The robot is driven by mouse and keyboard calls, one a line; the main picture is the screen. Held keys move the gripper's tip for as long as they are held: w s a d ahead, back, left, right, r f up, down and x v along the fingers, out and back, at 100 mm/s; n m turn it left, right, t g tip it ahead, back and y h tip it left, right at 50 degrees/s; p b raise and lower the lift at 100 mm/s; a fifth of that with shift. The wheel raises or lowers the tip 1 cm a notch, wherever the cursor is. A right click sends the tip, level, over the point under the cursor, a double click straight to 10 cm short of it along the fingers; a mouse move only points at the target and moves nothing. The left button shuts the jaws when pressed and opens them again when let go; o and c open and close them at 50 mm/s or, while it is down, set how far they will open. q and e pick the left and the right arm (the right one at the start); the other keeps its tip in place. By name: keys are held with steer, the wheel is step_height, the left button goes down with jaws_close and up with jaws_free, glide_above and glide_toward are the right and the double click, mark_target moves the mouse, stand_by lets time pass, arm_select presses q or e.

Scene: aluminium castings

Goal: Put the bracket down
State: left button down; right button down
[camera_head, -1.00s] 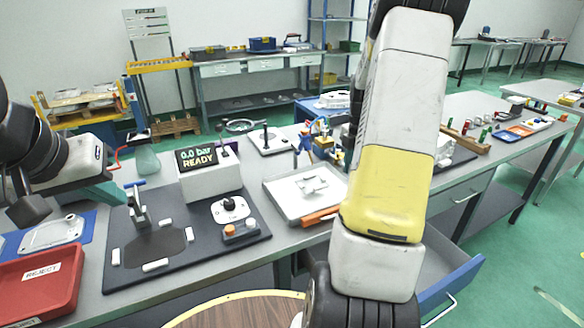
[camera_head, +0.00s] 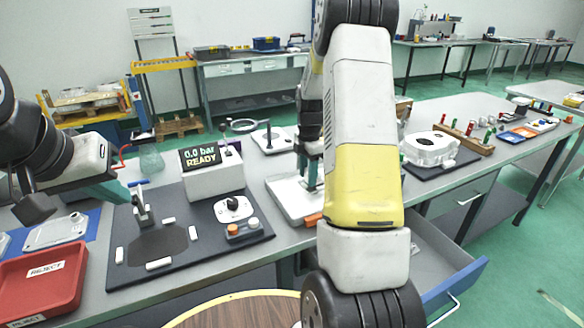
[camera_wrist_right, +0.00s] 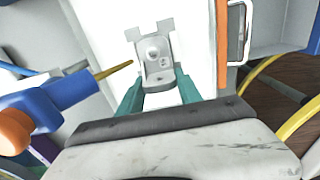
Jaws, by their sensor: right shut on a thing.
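The bracket (camera_wrist_right: 155,60) is a light grey casting with a raised boss and two square tabs at its far end. In the right wrist view it sits between the teal fingers of my right gripper (camera_wrist_right: 158,90), which is shut on it, over a white tray (camera_wrist_right: 195,40). I cannot tell whether the bracket touches the tray. In the head view my right gripper (camera_head: 309,172) is over the tray (camera_head: 283,198), and the bracket is hidden there. My left gripper (camera_head: 108,192) shows its teal fingers above the bench at the left; their opening is unclear.
A dark fixture board (camera_head: 190,262) with a toggle clamp and pressure display (camera_head: 205,158) lies left of the tray. A red reject bin (camera_head: 40,285) is at far left. An open drawer (camera_head: 440,265) juts out at right. A blue-and-orange object (camera_wrist_right: 50,105) is close in the wrist view.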

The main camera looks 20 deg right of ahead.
steer(key=shift+f, duration=0.35)
steer(key=shift+f, duration=0.15)
steer(key=c, duration=0.8)
jaws_free()
